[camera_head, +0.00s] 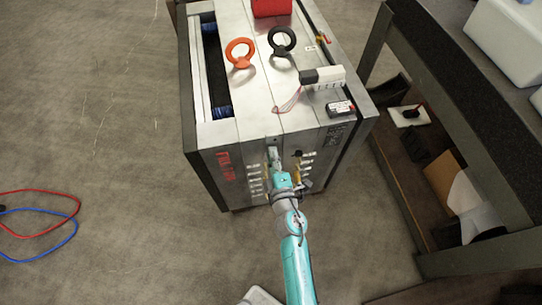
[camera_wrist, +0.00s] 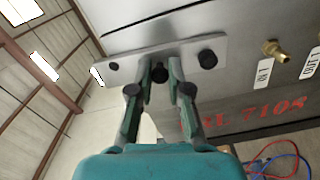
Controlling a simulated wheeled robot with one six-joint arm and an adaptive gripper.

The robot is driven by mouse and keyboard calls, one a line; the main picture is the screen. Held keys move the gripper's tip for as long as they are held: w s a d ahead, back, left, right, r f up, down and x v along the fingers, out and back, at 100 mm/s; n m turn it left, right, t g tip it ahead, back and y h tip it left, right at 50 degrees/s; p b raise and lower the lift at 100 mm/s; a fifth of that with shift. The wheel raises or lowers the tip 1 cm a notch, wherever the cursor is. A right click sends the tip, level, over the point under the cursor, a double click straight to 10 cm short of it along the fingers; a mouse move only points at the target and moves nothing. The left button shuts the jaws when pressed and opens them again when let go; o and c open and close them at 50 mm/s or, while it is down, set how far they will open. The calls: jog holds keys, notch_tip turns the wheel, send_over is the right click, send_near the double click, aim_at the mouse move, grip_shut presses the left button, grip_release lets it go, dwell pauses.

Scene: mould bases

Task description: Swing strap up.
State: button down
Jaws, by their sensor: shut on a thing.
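My gripper (camera_wrist: 160,74) is shut on a dark knob at the strap's middle. In the head view the strap (camera_head: 274,156) shows on the front face of the mould base (camera_head: 230,150), just above my gripper (camera_head: 277,172), which partly hides it.
The mould's top carries an orange eyebolt (camera_head: 240,53), a black eyebolt (camera_head: 282,40) and a white-and-black block (camera_head: 323,77). Brass fittings (camera_wrist: 274,49) with labels stand beside the strap. A dark-framed bench (camera_head: 440,110) stands right. Red and blue hoses (camera_head: 45,212) lie left on open floor.

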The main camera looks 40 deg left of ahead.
jog(key=shift+s+a+n, duration=0.2)
jog(key=shift+s+n, duration=0.05)
jog(key=shift+n, duration=0.45)
jog(key=c, duration=1.4)
grip_release()
jog(key=shift+o, duration=0.2)
jog(key=v, duration=1.2)
jog(key=shift+s, duration=0.1)
